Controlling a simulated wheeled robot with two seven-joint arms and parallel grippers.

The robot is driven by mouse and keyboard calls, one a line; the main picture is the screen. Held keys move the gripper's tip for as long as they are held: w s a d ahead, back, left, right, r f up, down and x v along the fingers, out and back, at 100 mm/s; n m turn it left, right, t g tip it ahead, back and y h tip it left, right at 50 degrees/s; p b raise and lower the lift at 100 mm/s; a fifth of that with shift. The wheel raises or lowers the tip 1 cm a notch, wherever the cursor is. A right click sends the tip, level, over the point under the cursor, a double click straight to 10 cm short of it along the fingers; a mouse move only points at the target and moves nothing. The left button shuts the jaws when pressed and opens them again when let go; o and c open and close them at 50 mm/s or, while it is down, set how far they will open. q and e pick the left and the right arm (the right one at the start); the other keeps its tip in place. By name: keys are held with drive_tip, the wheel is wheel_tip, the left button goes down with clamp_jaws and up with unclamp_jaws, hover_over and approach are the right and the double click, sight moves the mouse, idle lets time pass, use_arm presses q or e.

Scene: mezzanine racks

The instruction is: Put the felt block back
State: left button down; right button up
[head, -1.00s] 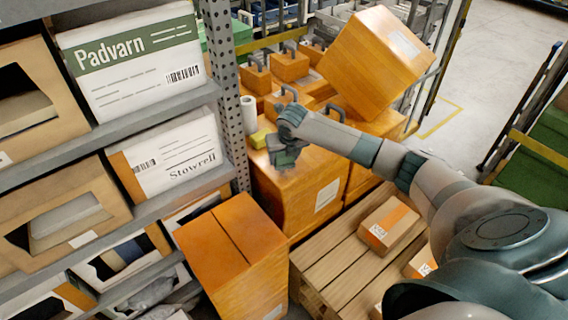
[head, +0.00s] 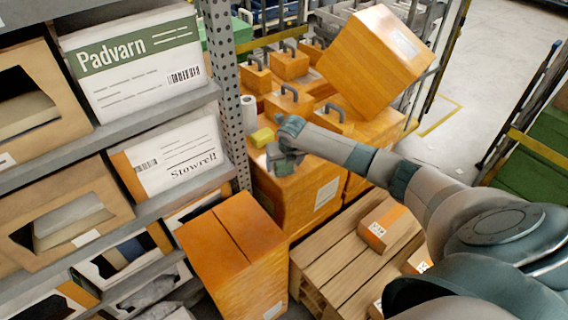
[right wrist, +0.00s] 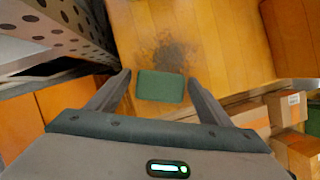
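The felt block (right wrist: 160,86) is a dark green slab between the fingertips of my right gripper (right wrist: 160,78) in the right wrist view. In the head view, my right gripper (head: 284,156) is over the near top of a large orange box (head: 290,200). The block is hard to tell from the fingers there. A dark smudge (right wrist: 173,55) lies on the orange top just beyond the block. My left gripper is not in view.
A yellow block (head: 262,137) and a white roll (head: 248,110) stand just beyond the gripper. A perforated rack post (head: 222,75) rises close on the left. Orange handled weights (head: 290,100) and a tilted box (head: 375,60) are behind. A pallet (head: 340,255) lies at right.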

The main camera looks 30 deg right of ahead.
drive_tip(key=shift+r, duration=0.1)
drive_tip(key=b+v, duration=0.2)
drive_tip(key=v, duration=1)
drive_tip(key=shift+w, duration=0.1)
idle(0.6)
